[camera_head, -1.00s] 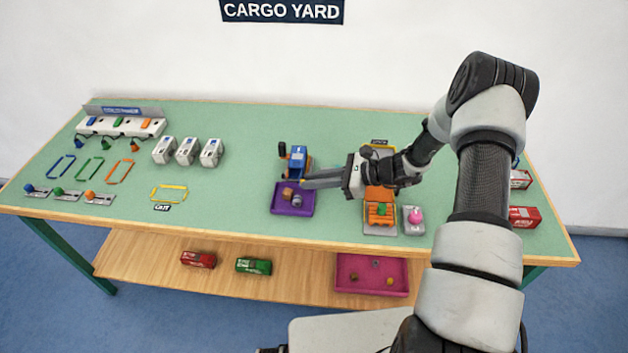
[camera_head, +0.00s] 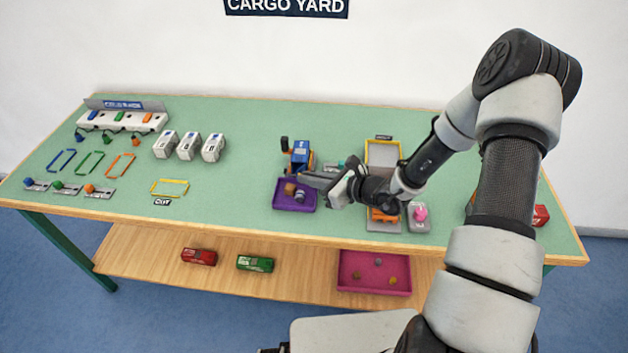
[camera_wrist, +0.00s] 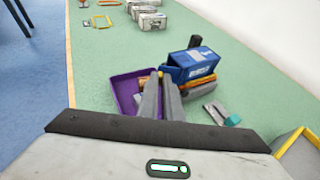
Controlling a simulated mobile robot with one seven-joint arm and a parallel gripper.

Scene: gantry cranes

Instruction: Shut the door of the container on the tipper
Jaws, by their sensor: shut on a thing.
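The tipper carries a blue container (camera_head: 300,154) with a white label, tilted, behind the purple tray (camera_head: 277,203). In the wrist view the container (camera_wrist: 202,67) is to the right of my fingertips. My gripper (camera_head: 303,175) reaches in from the right, and its tips are at the container's lower front, above the tray. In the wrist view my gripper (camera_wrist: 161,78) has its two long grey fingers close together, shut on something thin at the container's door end. The fingers hide most of the door.
The tray holds a brown block (camera_head: 290,188) and a grey piece (camera_head: 300,197). A yellow-edged grey station (camera_head: 382,153) and a pink button (camera_head: 421,214) are to the right, partly behind my arm. White containers (camera_head: 189,146) stand left, with free green table between.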

